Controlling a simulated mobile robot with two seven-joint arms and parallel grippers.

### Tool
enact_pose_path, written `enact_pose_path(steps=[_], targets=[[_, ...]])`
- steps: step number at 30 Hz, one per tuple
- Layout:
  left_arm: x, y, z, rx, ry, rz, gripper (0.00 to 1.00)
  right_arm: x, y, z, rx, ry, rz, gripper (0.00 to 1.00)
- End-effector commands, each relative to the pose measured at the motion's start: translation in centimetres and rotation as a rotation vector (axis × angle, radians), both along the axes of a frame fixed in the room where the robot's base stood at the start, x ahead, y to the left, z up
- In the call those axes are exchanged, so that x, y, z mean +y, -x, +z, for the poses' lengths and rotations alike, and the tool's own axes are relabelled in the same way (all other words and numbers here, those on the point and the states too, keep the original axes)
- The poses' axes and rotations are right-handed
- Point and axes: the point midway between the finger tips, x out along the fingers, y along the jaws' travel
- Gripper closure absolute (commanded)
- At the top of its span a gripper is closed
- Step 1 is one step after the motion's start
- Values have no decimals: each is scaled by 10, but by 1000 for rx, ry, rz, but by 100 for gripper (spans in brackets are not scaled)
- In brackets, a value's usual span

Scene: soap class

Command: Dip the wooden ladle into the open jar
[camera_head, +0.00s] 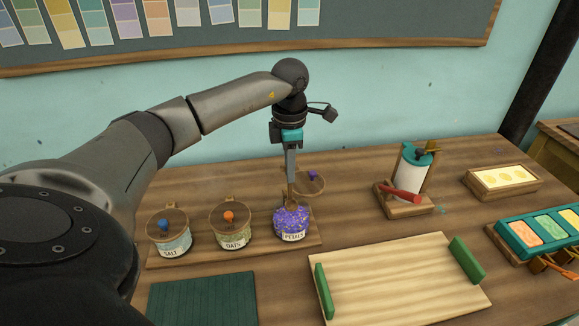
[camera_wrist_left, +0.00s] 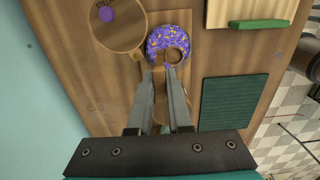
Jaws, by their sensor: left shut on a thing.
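The open petals jar (camera_head: 291,225) is full of purple and yellow petals and stands at the right of the jar row. Its round wooden lid with a purple knob (camera_head: 313,176) is off the mouth, behind and right of it; the lid also shows in the left wrist view (camera_wrist_left: 112,27). My left gripper (camera_head: 291,181) points down above the jar, shut on the wooden ladle (camera_head: 291,203). The ladle's round bowl (camera_wrist_left: 173,54) lies over the petals (camera_wrist_left: 164,36) within the jar's mouth; how deep it sits I cannot tell. My right gripper is not in view.
Closed salt (camera_head: 170,241) and oats (camera_head: 231,233) jars stand left of the petals jar on a wooden base. A dark green mat (camera_head: 203,299) and a wooden board with green grips (camera_head: 400,280) lie in front. A white roll stand (camera_head: 412,180) is to the right.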

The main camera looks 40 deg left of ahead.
Motion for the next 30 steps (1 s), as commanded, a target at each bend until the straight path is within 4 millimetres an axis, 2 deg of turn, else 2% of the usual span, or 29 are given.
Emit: enact_pose_path(steps=[5, 21, 30], targets=[[0, 0, -16, 0, 0, 0, 100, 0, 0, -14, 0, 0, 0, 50], [0, 0, -53, 1, 0, -1, 100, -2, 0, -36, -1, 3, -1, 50], [0, 0, -63, 0, 0, 0, 100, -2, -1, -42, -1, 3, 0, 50]])
